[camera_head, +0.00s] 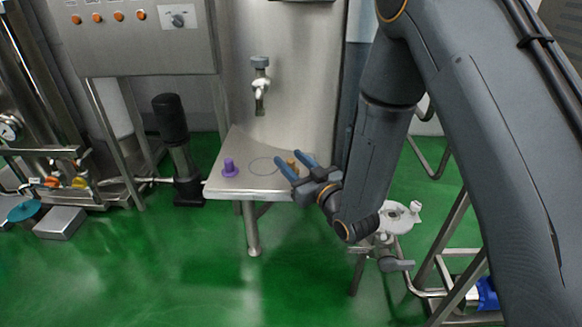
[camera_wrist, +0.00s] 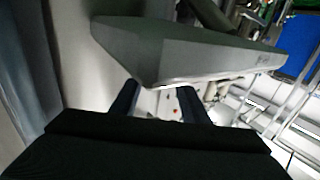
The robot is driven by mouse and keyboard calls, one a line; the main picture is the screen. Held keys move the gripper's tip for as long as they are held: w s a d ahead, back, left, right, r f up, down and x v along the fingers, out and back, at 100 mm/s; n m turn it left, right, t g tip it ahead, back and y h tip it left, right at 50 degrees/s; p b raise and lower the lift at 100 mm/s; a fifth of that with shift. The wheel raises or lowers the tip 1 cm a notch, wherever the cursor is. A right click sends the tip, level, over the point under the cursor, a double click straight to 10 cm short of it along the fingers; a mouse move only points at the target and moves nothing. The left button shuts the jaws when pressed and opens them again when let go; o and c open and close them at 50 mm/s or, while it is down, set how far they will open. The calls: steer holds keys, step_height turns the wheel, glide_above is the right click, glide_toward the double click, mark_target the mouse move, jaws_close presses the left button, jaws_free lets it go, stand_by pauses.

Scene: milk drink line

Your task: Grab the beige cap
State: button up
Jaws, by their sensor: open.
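A small tan-orange piece, which looks like the beige cap (camera_head: 292,165), stands near the right end of a steel shelf (camera_head: 250,185). My gripper (camera_head: 293,160) is open at that end of the shelf. In the head view its two blue-grey fingers appear on either side of the cap; I cannot tell how much depth separates them. In the wrist view my gripper (camera_wrist: 157,103) shows two dark fingers apart, with a grey slab-like surface (camera_wrist: 190,50) across their tips. No cap can be made out there.
A steel tap (camera_head: 260,85) sticks out above the shelf. Pipes and a valve (camera_head: 397,215) stand to the right below my arm. Green floor lies open in front.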

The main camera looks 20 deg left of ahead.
steer(key=x, duration=0.4)
steer(key=shift+w+a+f+p, duration=0.1)
steer(key=shift+w+a+p, duration=0.1)
steer(key=shift+p, duration=0.1)
jaws_close()
